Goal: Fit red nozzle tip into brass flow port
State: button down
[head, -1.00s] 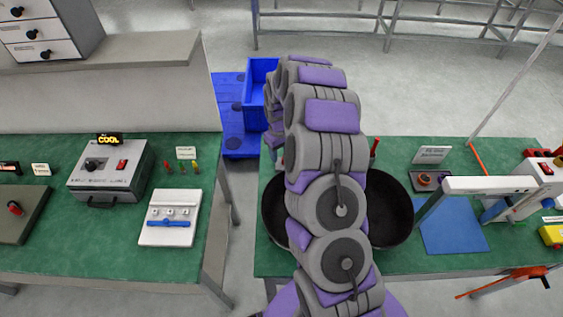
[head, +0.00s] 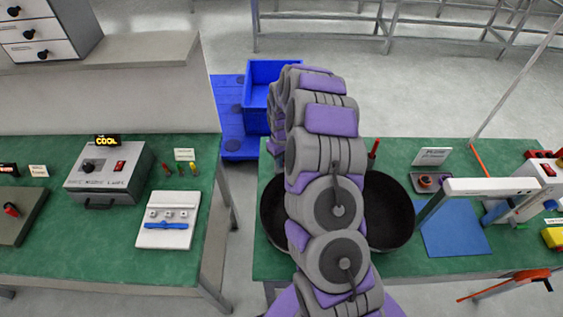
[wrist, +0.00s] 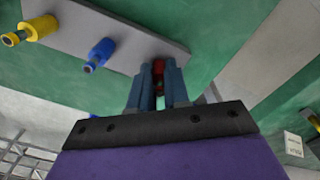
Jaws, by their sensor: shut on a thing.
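In the wrist view my gripper (wrist: 159,72) is shut on the red nozzle tip (wrist: 158,67). Only a little red shows between the blue-grey fingers. The fingertips lie over one end of a pale grey plate (wrist: 135,40), in line with a yellow tip and a blue tip; I cannot tell whether the red tip still touches the plate. In the head view my arm hides the gripper. A copper-coloured round fitting (head: 426,181), perhaps the brass flow port, sits on a dark plate on the right bench, by a small sign.
The yellow tip (wrist: 30,29) and blue tip (wrist: 97,54) stand beside my gripper. Dark round bowls (head: 391,213) flank my arm on the right bench (head: 440,268). A blue mat (head: 453,230) and white-armed device (head: 490,186) lie right. A gap separates the left bench (head: 90,250).

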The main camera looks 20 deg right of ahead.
jog(key=shift+d, duration=0.4)
jog(key=shift+a+r, duration=0.2)
notch_tip(320, 180, up, 17)
jog(key=p, duration=0.5)
jog(key=s+a+m+b, duration=0.2)
jog(key=s+a, duration=0.2)
jog(key=a, duration=0.8)
jog(key=shift+s+f+m+b, duration=0.3)
jog(key=shift+f, duration=0.15)
